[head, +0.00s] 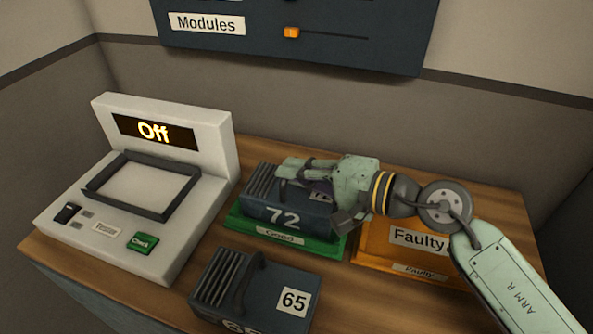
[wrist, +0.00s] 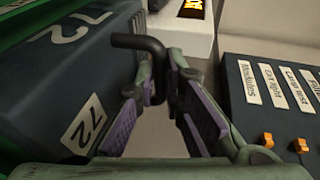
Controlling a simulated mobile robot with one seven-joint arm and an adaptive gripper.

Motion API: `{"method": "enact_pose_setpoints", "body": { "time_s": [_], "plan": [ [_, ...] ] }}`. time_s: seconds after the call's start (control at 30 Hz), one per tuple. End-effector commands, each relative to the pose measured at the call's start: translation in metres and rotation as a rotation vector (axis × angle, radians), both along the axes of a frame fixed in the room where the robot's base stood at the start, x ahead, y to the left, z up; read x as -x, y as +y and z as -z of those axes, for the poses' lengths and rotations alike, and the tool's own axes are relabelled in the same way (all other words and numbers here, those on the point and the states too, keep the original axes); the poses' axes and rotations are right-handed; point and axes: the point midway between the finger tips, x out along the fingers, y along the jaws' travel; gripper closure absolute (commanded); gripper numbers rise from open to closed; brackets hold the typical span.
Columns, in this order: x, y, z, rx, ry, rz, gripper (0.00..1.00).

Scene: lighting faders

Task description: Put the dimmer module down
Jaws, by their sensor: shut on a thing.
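The dimmer module marked 72 (head: 286,216) is a dark blue-grey block with ribs at its left end. It sits in or just over the green tray labelled Good (head: 332,249); I cannot tell if it rests fully on the tray floor. My gripper (head: 292,172) reaches in from the right above it. In the wrist view, the fingers (wrist: 160,85) are shut on the module's black handle (wrist: 143,44), with the module (wrist: 90,90) to the left. The fingers hide part of the handle in the head view.
A second module marked 65 (head: 245,301) stands on the wooden table in front. A white tester (head: 205,200) showing Off, with an empty framed bay, is at left. An orange Faulty tray (head: 372,257) lies right, partly under my arm. A dark fader panel (head: 330,60) hangs behind.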

Motion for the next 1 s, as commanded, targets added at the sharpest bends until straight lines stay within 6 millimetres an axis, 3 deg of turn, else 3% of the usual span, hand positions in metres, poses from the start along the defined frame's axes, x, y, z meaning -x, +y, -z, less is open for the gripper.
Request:
{"method": "enact_pose_setpoints", "body": {
  "time_s": [0.3, 0.33, 0.6, 1.0],
  "plan": [
    [-0.0004, -0.0002, 0.0020, -0.002, -0.003, 0.002, 1.00],
    [0.0000, 0.0000, 0.0023, 0.001, 0.001, -0.001, 0.88],
    [0.0000, -0.0001, 0.0018, 0.000, 0.001, 0.000, 0.70],
    [0.0000, -0.0001, -0.0038, 0.000, 0.001, 0.000, 0.70]
  ]
}}
